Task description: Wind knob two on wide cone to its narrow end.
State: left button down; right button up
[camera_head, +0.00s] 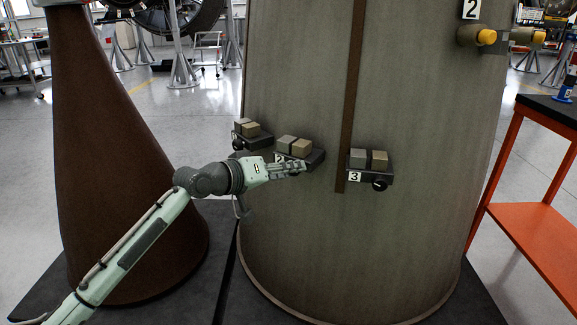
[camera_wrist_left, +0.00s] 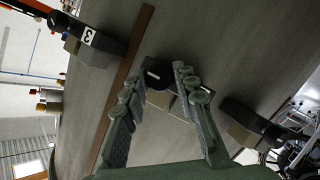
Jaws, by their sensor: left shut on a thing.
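The wide cone (camera_head: 420,110) is the large grey-green body in the middle of the head view. Low on it sits unit two (camera_head: 312,157), a dark bracket with a grey and a tan block on top and a partly covered "2" label. My left gripper (camera_head: 301,167) reaches it from the left and covers its front, hiding the knob there. In the left wrist view the two fingers (camera_wrist_left: 158,82) stand on either side of the dark knob two (camera_wrist_left: 155,74) and are shut on it. The knob's pointing direction cannot be made out. My right gripper is not in view.
Similar units sit close on both sides: one at the left (camera_head: 252,134) and unit three (camera_head: 371,170) at the right, past a brown vertical strip (camera_head: 350,100). A brown narrower cone (camera_head: 85,130) stands left. An orange cart (camera_head: 535,215) stands right.

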pick_arm(q)
jog(key=shift+f, duration=0.1)
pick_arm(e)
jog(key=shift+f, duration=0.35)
pick_arm(q)
jog(key=c, duration=1.2)
grip_release()
jog(key=shift+s+a, duration=0.1)
jog(key=v, duration=1.1)
jog(key=shift+s+a+r, duration=0.15)
jog(key=shift+s+r, duration=0.15)
jog(key=shift+s, duration=0.05)
